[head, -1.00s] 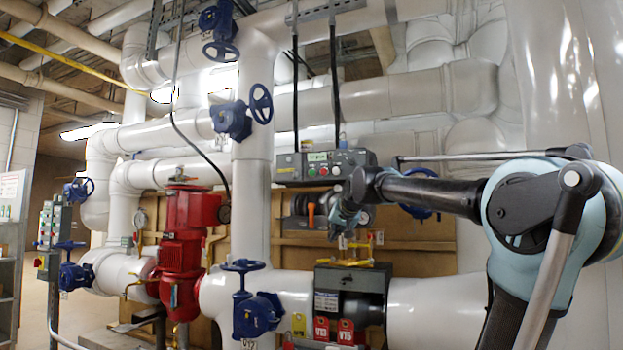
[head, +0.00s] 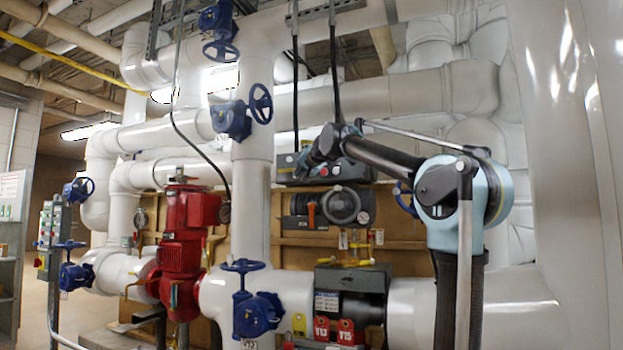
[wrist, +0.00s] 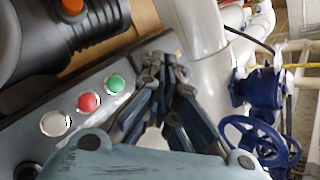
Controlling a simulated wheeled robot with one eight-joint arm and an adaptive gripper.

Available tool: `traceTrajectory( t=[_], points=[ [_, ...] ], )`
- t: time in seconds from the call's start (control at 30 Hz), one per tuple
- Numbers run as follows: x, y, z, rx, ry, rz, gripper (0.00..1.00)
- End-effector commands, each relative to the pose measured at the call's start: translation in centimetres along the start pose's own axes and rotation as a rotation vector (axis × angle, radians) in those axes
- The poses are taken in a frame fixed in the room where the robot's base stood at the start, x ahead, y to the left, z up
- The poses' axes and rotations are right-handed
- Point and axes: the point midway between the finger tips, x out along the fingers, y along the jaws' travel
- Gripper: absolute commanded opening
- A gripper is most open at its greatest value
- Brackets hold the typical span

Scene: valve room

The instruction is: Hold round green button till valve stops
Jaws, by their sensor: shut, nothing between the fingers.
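The round green button (wrist: 115,83) is on a grey control box, in a row with a red button (wrist: 88,102) and a whitish button (wrist: 55,123) in the wrist view. My gripper (wrist: 165,66) is shut and empty. Its fingertips show to the right of and a little above the green button there, apart from it in the picture; their distance from the panel is hard to tell. In the head view my gripper (head: 304,167) is in front of the control box (head: 287,170) and hides part of its face. I cannot tell which valve the button drives.
A white vertical pipe (head: 252,200) stands left of the box.

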Motion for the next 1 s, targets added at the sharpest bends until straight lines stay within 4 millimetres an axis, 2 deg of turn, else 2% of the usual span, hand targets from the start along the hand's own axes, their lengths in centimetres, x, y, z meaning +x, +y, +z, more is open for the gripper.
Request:
traceTrajectory(
  t=[0.37,1.0],
  points=[
    [1.0,0.8,-0.7,0.001,0.000,0.003,0.00],
    [5.5,4.0,-3.9,0.001,0.001,0.004,0.00]
  ],
)
